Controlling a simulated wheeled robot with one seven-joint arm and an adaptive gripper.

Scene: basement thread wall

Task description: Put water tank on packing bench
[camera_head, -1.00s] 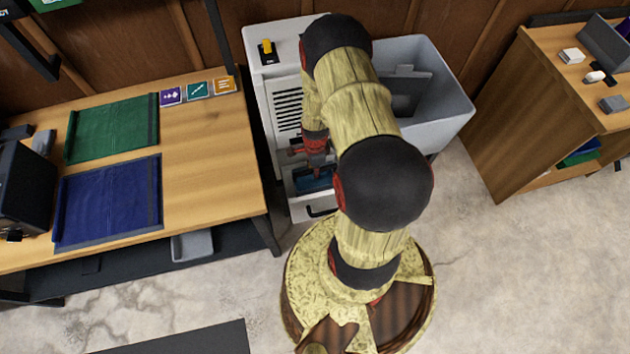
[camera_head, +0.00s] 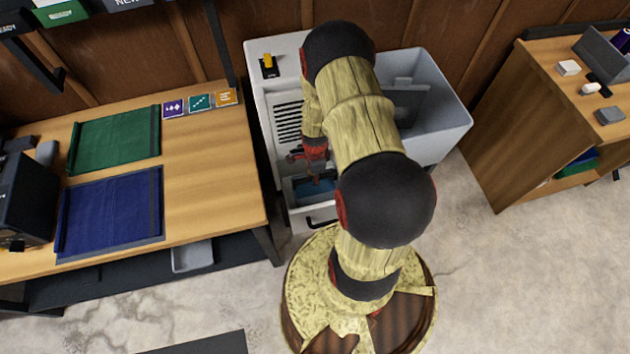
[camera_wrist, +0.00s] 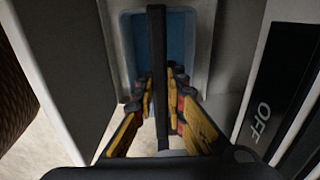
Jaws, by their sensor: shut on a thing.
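The water tank (camera_head: 316,189) is the open box with a blue inside at the bottom front of the white machine (camera_head: 279,52). Its pale front has a dark handle below. In the wrist view, the tank's blue inside (camera_wrist: 185,42) lies beyond my fingers. My gripper (camera_head: 322,176) reaches down at the tank in the head view. In the wrist view, my gripper (camera_wrist: 162,110) is shut with its fingers on both sides of a dark upright bar, which seems to be part of the tank. My arm hides part of the machine. I cannot tell whether the tank is lifted.
The wooden packing bench (camera_head: 215,165) at left holds a green mat (camera_head: 117,139), a blue mat (camera_head: 110,213) and a dark device at its left end. Bare wood lies right of the mats. A grey tub (camera_head: 440,105) and a wooden cabinet (camera_head: 520,120) stand at right.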

